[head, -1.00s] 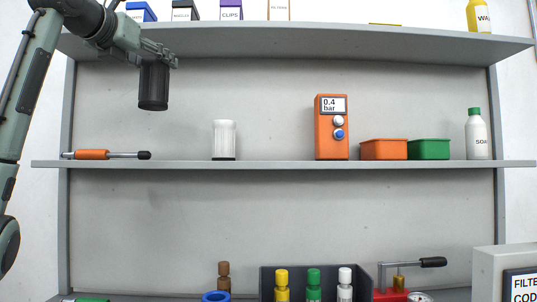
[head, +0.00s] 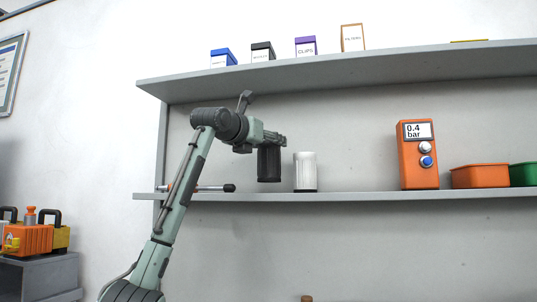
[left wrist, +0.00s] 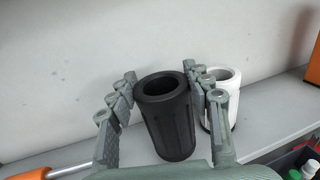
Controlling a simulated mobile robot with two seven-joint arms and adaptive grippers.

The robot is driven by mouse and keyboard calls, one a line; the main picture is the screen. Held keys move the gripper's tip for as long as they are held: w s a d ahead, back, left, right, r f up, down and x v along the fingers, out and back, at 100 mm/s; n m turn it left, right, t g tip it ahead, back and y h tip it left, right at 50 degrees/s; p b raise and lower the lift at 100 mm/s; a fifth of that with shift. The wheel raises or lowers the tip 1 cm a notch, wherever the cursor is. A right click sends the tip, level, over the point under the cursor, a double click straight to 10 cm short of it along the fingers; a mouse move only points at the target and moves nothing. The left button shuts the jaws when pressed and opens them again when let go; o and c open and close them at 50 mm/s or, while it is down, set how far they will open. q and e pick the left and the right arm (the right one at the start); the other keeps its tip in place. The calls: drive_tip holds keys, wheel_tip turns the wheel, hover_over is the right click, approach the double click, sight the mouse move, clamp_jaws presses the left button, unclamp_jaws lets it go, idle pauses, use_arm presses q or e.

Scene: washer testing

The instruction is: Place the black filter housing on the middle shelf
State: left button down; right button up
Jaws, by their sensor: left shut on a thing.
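The black filter housing (head: 268,165) hangs upright in my left gripper (head: 277,143), left of the white cylinder (head: 305,171). Its bottom looks slightly above the middle shelf (head: 350,196); I cannot tell for certain whether there is contact. In the left wrist view the open-topped housing (left wrist: 166,116) sits between the two fingers of my left gripper (left wrist: 164,88), which is shut on it. The white cylinder (left wrist: 225,95) stands close behind the right finger, partly hidden by it. My right gripper is not in view.
A tool with an orange handle (left wrist: 30,173) lies on the shelf to the left, partly behind my arm. An orange gauge box (head: 418,155), an orange bin (head: 480,176) and a green bin (head: 524,174) stand to the right. The upper shelf (head: 330,70) overhangs my gripper.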

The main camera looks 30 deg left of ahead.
sight(263, 152)
use_arm(q)
drive_tip(key=shift+f, duration=0.9)
drive_tip(key=shift+a+f, duration=0.1)
drive_tip(key=shift+f, duration=0.35)
drive_tip(key=shift+r, duration=0.1)
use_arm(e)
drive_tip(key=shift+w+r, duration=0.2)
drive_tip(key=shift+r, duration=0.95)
use_arm(q)
drive_tip(key=c, duration=1.1)
unclamp_jaws()
drive_tip(key=shift+f, duration=0.3)
drive_tip(key=shift+c, duration=0.2)
drive_tip(key=o, duration=0.4)
drive_tip(key=shift+r, duration=0.1)
drive_tip(key=shift+o, duration=0.2)
